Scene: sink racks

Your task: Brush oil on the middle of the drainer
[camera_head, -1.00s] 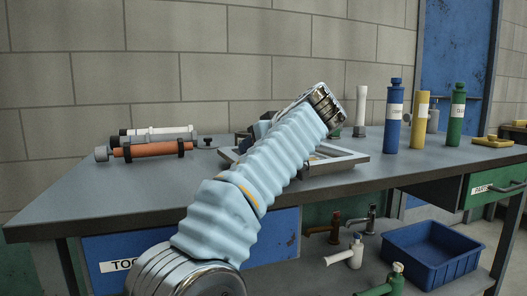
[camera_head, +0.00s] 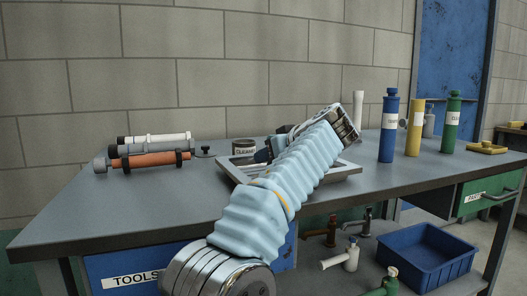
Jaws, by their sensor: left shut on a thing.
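The drainer (camera_head: 345,172) is a shallow grey metal tray with a raised rim, lying on the workbench. My left arm, in a pale blue sleeve, crosses in front of it and hides most of its middle. My left gripper (camera_head: 268,151) is over the tray's back left part, mostly behind the sleeve. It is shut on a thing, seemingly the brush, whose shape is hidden. I cannot tell whether it touches the drainer. My right gripper is not in view.
Capped tubes (camera_head: 150,160) lie on a rack at left. Blue (camera_head: 388,135), yellow (camera_head: 414,135) and green (camera_head: 451,130) bottles stand at right, near a yellow sponge-like block (camera_head: 486,147). The bench's front left is clear.

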